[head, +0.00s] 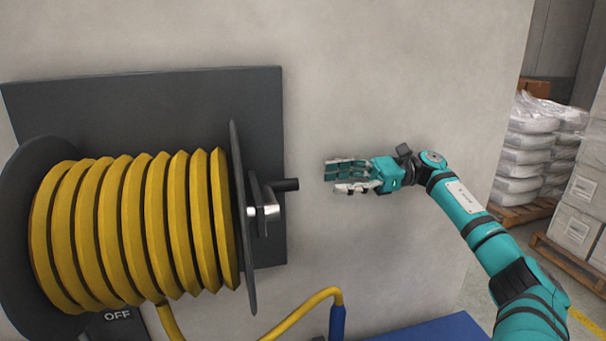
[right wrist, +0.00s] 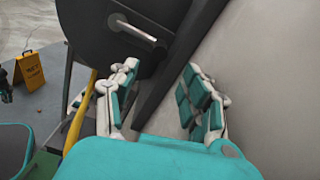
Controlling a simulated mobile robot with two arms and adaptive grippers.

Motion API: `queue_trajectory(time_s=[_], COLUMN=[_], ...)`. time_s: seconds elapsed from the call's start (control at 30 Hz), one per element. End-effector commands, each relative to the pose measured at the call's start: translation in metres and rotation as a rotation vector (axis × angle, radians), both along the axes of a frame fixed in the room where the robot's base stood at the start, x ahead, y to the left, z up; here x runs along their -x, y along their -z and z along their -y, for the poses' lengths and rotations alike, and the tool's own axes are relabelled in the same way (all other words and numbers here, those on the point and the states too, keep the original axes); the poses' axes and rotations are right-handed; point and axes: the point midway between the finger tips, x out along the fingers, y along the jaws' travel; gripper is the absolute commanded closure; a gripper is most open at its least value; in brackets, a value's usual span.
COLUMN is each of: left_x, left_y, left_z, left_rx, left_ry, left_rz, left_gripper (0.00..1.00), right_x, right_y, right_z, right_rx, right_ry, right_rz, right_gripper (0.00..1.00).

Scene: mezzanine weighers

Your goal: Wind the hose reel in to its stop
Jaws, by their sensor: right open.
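The hose reel (head: 130,230) is at the left of the head view, wound with several turns of yellow hose between dark discs. Its crank (head: 264,212) is a silver arm on the right disc, with a dark handle (head: 286,185) pointing right. The crank arm also shows near the top of the right wrist view (right wrist: 134,29). My right gripper (head: 337,178) is open and empty, a short way right of the handle and apart from it. In the right wrist view its fingers (right wrist: 160,92) point toward the reel's disc.
The reel stands before a dark plate (head: 264,100) on a pale wall (head: 400,80). Yellow hose (head: 300,312) runs below to a blue end piece (head: 337,322). Stacked sacks (head: 525,150) and boxes (head: 580,205) are at right. A yellow floor sign (right wrist: 30,70) stands at left.

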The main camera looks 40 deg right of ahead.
Motion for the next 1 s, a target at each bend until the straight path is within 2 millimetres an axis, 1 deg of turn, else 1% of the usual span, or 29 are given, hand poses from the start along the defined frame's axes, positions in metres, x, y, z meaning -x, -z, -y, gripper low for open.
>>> queue_trajectory(time_s=[0.03, 0.2, 0.33, 0.53, 0.8, 0.83, 1.0], left_x=[-0.004, -0.017, -0.021, -0.018, -0.012, -0.012, -0.011], left_y=[-0.011, -0.028, -0.037, -0.041, -0.04, -0.04, -0.04], left_z=[0.004, 0.019, 0.022, 0.018, 0.013, 0.013, 0.012], left_rx=[0.005, 0.025, 0.028, 0.023, 0.017, 0.016, 0.016], left_ry=[-0.001, -0.003, -0.001, 0.001, 0.002, 0.002, 0.001], left_rz=[0.006, 0.028, 0.035, 0.03, 0.02, 0.019, 0.018], left_gripper=[1.0, 1.0, 1.0, 1.0, 1.0, 1.0, 1.0], right_x=[-0.005, -0.022, -0.031, -0.038, -0.039, -0.039, -0.039], right_y=[-0.005, -0.005, -0.004, -0.001, 0.0, 0.0, 0.0], right_z=[-0.011, -0.04, -0.057, -0.069, -0.071, -0.07, -0.07], right_rx=[0.001, 0.001, -0.001, 0.0, 0.001, 0.001, 0.001], right_ry=[-0.004, -0.003, -0.002, 0.0, 0.001, 0.001, 0.0], right_rz=[0.0, 0.0, 0.0, 0.001, 0.0, 0.0, 0.0], right_gripper=[0.52, 0.52, 0.52, 0.52, 0.52, 0.54, 0.76])
